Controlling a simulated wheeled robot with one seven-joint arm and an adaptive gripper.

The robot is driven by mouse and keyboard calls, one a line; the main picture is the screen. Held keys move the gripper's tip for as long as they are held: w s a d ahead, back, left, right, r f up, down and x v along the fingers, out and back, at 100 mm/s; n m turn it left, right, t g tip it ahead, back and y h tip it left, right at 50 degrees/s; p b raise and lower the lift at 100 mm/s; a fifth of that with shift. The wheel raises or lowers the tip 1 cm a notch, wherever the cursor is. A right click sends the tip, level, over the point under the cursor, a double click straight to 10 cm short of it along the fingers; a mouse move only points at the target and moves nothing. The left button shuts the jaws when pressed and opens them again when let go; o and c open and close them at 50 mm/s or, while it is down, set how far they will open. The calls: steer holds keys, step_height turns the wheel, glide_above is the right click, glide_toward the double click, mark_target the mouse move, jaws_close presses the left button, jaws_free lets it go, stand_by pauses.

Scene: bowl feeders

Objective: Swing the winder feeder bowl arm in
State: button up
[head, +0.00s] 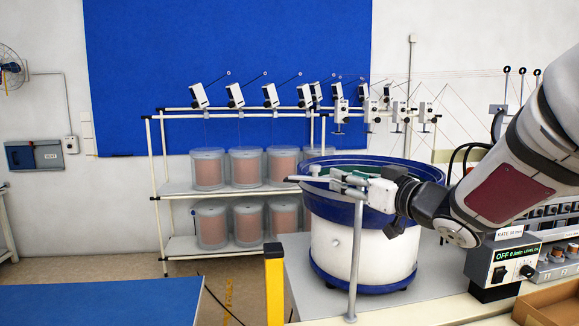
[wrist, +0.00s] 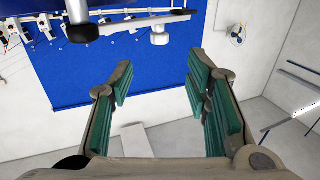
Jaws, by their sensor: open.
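The winder feeder bowl (head: 405,168) has a blue rim and sits on a white drum (head: 335,248) on the grey bench. A slim grey post (head: 356,262) stands at its front side. A thin light bar (head: 303,179), apparently the bowl arm, reaches left from near the post's top, past the rim. My gripper (head: 337,178) is over the front of the bowl, close to the bar; its fingers overlap it there. In the wrist view my gripper (wrist: 160,78) is open, with nothing between its green pads. A grey bar (wrist: 130,21) crosses beyond the fingertips; I cannot tell whether anything touches.
A white rack (head: 160,190) with several copper spools and wire tensioners stands behind, before a blue wall panel (head: 225,50). A yellow post (head: 274,285) is at the bench's left edge. A control box (head: 510,265) and cardboard box (head: 555,303) sit at right.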

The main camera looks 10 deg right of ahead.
mark_target(319, 168)
steer(key=x, duration=1.3)
steer(key=shift+w+p, duration=0.2)
steer(key=shift+p, duration=0.2)
jaws_close()
